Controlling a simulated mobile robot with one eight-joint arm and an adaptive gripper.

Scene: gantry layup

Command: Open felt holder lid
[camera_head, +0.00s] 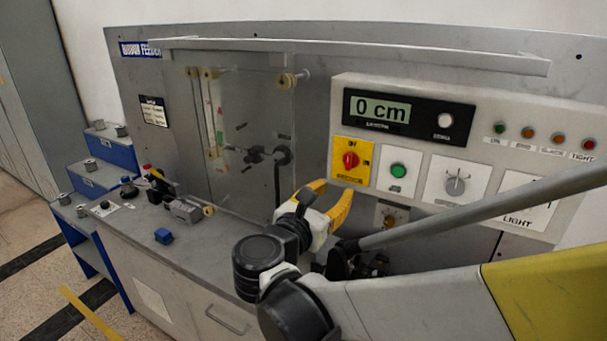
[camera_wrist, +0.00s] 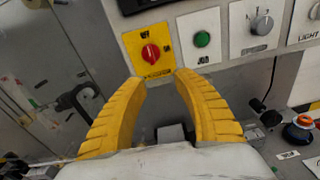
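My gripper (camera_head: 335,192) has two yellow fingers and is in front of the machine, below the yellow switch plate. In the wrist view my gripper (camera_wrist: 161,84) is open, its fingertips apart with nothing held between them. A dark grey block (camera_wrist: 171,132) shows lower down between the fingers, partly hidden by the wrist. I cannot tell for certain which part is the felt holder or its lid. A black clamp-like fitting (camera_head: 258,155) sits on the clear panel left of my gripper; it also shows in the wrist view (camera_wrist: 78,97).
The control panel (camera_head: 420,112) juts out behind my gripper, with a red rotary switch (camera_head: 350,160) and a green button (camera_head: 398,170). A clear panel (camera_head: 240,120) stands at left. The bench carries a small blue block (camera_head: 163,236) and a grey metal block (camera_head: 186,210).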

